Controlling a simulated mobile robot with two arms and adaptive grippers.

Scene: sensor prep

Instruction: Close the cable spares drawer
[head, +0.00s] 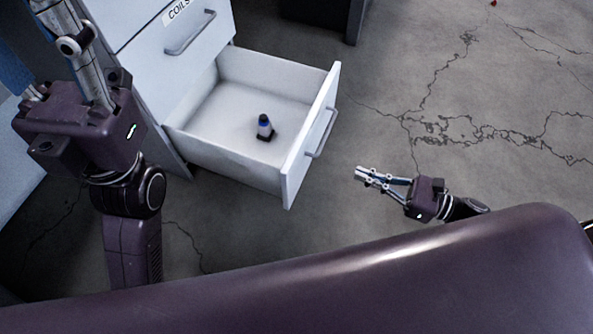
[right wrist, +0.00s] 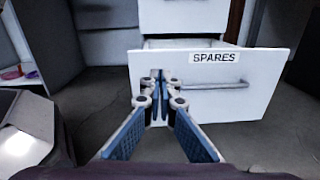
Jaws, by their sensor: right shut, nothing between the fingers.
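The spares drawer (head: 312,135) is the lower drawer of a white cabinet and stands pulled out, with its inside in view. A small dark and blue object (head: 265,127) stands on its floor. In the right wrist view the drawer front (right wrist: 270,72) carries a "SPARES" label and a grey bar handle (right wrist: 215,86). My right gripper (head: 360,174) is shut and empty, to the right of the drawer front and pointing toward it. In the right wrist view its fingertips (right wrist: 156,74) overlap the left part of the front; contact cannot be told. My left arm shows at left, its fingertips out of frame.
Above is a shut drawer (head: 178,45) labelled "COILS". Cracked concrete floor (head: 400,90) lies open to the right of the drawer. A dark piece of furniture (head: 330,12) stands at the top. My own purple body fills the bottom of the head view.

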